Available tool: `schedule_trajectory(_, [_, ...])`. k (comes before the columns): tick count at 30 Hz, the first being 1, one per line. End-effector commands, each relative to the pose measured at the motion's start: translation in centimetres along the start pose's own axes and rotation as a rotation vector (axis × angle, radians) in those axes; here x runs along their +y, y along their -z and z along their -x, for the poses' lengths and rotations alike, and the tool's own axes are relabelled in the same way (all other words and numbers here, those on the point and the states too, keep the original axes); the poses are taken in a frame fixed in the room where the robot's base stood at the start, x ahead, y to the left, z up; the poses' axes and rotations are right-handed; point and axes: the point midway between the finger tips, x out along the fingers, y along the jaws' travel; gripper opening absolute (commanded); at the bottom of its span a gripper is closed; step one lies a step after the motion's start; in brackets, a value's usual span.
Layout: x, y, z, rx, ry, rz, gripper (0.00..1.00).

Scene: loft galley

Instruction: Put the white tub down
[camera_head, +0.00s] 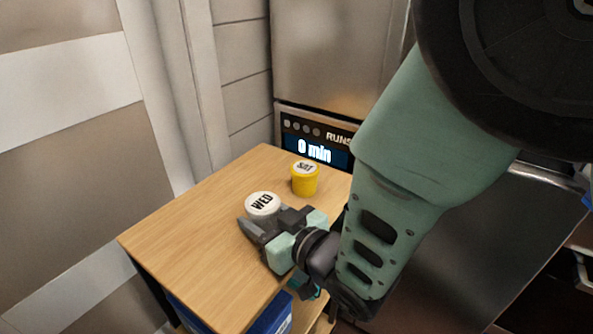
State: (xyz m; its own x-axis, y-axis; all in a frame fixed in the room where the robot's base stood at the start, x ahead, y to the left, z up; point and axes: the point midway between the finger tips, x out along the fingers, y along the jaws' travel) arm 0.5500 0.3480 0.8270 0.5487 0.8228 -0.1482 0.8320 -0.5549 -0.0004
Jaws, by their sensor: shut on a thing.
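The white tub (263,203) has a round white lid marked "WED" and is upright at the wooden table top (190,238). My gripper (262,222) is shut on the white tub from its near right side. The fingers and wrist hide the tub's lower part, so I cannot tell whether its base touches the wood. A yellow tub (305,182) with a white lid marked "SAT" stands upright on the table, behind and to the right of the white tub, apart from it.
A metal appliance with a display (315,151) reading "0 min" stands behind the table. A blue box (272,316) sits below the table top. The left and front parts of the table top are clear. A panelled wall (75,150) rises at left.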

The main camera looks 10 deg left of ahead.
Motion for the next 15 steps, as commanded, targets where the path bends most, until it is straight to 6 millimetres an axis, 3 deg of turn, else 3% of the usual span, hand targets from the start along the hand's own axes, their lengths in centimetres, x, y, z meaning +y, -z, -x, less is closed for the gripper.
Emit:
schedule_trajectory(4, [-0.01, -0.46, -0.08, 0.000, 0.000, -0.001, 0.23])
schedule_trajectory(5, [-0.03, -0.38, -0.05, 0.000, 0.000, -0.001, 0.55])
schedule_trajectory(6, [-0.03, -0.33, -0.04, -0.001, 0.001, -0.001, 0.66])
schedule_trajectory(7, [-0.03, -0.32, -0.04, -0.001, 0.000, -0.001, 0.71])
schedule_trajectory(15, [-0.02, -0.26, -0.03, -0.001, 0.000, 0.000, 0.71])
